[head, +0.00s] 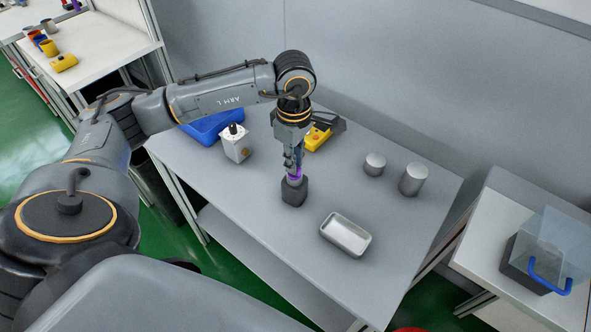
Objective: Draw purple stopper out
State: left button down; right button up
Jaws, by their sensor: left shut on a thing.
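The purple stopper (297,178) is at the top of a dark block-like holder (294,192) on the grey table. My left gripper (294,172) points straight down over the holder and is shut on the stopper. The fingers partly hide the stopper. I cannot tell how deep it sits in the holder. My right gripper does not show.
An empty metal tray (346,235) lies to the right of the holder. Two metal cylinders (375,164) (413,179) stand farther right. A white box with a black knob (235,144), a blue bin (211,126) and a yellow device (317,137) are behind.

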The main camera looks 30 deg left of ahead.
pick_arm(q)
jog(key=shift+r, duration=0.2)
jog(key=shift+r+p, duration=0.7)
jog(key=shift+r, duration=0.7)
jog(key=shift+r, duration=0.15)
jog(key=shift+r+p, duration=0.85)
jog(key=shift+r, duration=0.5)
jog(key=shift+r, duration=0.1)
notch_tip(320, 180, up, 7)
jog(key=p, duration=0.3)
jog(key=shift+p, duration=0.35)
